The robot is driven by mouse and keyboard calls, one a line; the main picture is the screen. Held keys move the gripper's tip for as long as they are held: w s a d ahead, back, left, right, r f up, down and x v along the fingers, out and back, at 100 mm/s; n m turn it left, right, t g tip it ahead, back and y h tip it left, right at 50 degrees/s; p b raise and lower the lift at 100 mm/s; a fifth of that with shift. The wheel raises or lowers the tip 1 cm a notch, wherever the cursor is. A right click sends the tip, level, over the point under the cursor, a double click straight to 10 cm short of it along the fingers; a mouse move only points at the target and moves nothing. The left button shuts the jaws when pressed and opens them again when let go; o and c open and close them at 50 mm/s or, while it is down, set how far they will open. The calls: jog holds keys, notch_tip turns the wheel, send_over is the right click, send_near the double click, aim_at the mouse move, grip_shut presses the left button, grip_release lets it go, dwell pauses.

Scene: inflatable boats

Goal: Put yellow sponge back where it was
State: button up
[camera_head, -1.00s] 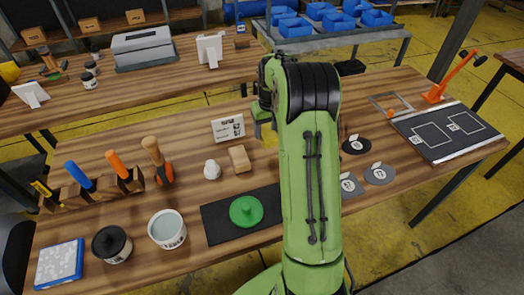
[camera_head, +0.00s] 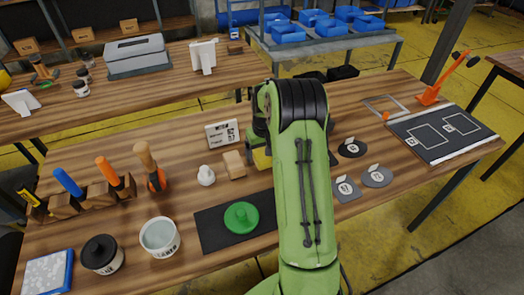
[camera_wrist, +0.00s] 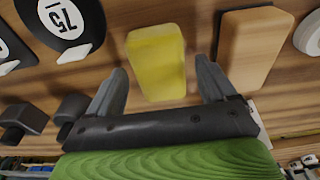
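The yellow sponge (camera_wrist: 157,62) lies on the wooden table in the wrist view. In the head view only a yellow part of it (camera_head: 262,160) shows beside my arm. My gripper (camera_wrist: 161,66) is open, with one finger on each side of the sponge's near end. A gap shows between the sponge and each finger. A tan block (camera_wrist: 254,45) lies just right of the right finger in the wrist view; in the head view the same block (camera_head: 234,165) is left of the gripper.
A white knob-like piece (camera_head: 206,175) and a small sign (camera_head: 222,134) stand near the block. A black mat (camera_head: 208,228) with a green disc (camera_head: 241,217) lies in front. Dark round discs (camera_head: 352,148) are right of my arm. Handled tools (camera_head: 110,172) stand at left.

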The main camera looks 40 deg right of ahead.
aim_at(264, 157)
notch_tip(264, 157, up, 12)
jog(key=s+p, duration=0.1)
jog(key=p, duration=0.2)
jog(key=s+a+r+n, duration=0.1)
jog(key=s+a+r, duration=0.3)
jog(key=a+r, duration=0.3)
jog(key=s+a+r+t, duration=0.2)
jog(key=s+a+r, duration=0.3)
jog(key=s+a, duration=0.3)
jog(key=s+a+n+t, duration=0.1)
jog(key=s+a, duration=0.2)
jog(key=s, duration=0.3)
jog(key=s+a+f+n+t, duration=0.1)
jog(key=s+a, duration=0.2)
jog(key=s, duration=0.4)
jog(key=shift+s+a, duration=0.3)
jog(key=shift+a, duration=0.05)
